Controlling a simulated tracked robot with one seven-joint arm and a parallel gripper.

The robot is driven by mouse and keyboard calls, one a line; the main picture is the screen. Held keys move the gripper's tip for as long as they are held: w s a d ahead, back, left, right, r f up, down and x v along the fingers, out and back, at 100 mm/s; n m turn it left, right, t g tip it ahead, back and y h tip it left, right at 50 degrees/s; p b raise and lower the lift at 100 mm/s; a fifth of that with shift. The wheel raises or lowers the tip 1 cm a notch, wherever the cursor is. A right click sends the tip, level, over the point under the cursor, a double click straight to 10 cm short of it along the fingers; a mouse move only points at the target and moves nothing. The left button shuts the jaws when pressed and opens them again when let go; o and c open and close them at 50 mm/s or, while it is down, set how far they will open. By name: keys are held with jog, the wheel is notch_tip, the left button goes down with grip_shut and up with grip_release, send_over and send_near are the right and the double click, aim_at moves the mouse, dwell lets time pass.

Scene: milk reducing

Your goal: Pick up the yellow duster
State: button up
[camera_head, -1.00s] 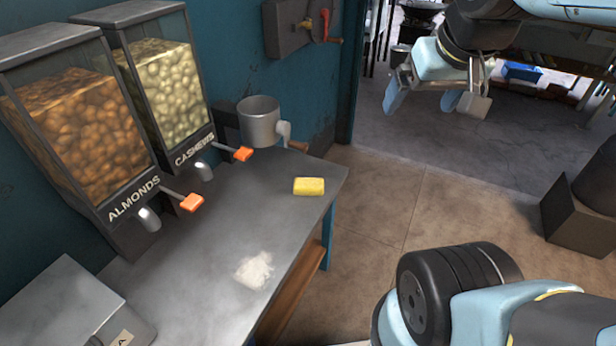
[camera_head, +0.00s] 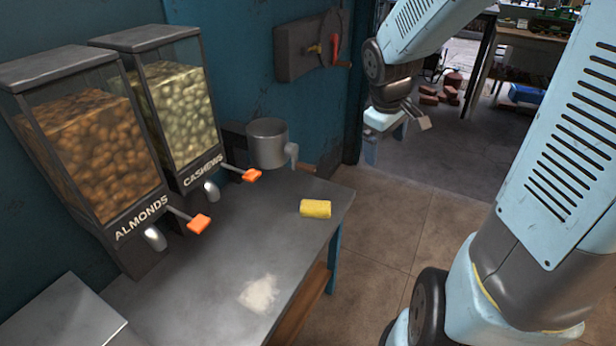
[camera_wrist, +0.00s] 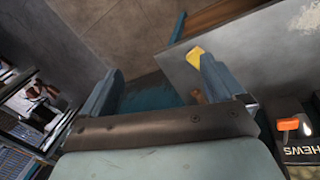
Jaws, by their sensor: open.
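The yellow duster (camera_head: 315,209) lies on the grey metal counter (camera_head: 222,265), near its right edge in the head view. It also shows in the wrist view (camera_wrist: 195,54), just beyond and left of the right fingertip, partly covered by that finger. My gripper (camera_head: 385,145) hangs in the air at the upper right of the head view, beyond the counter's far right corner. It is apart from the duster. In the wrist view its two fingers (camera_wrist: 160,78) are spread wide with nothing between them.
A grey metal mug (camera_head: 267,143) stands behind the duster, by the wall. The almond dispenser (camera_head: 90,150) and cashew dispenser (camera_head: 172,115) stand at left with orange levers. White powder (camera_head: 258,292) lies on the counter. A wall box (camera_head: 308,47) with a red handle hangs above.

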jog(key=w+a+f+n+g+y, duration=0.15)
jog(key=w+f+n, duration=0.35)
jog(key=f, duration=0.6)
jog(key=n+y, duration=0.4)
jog(key=y, duration=0.1)
send_near(320, 206)
jog(key=shift+x, duration=4.8)
jog(key=shift+c, duration=0.3)
jog(key=c, duration=1.1)
jog(key=shift+r, duration=0.15)
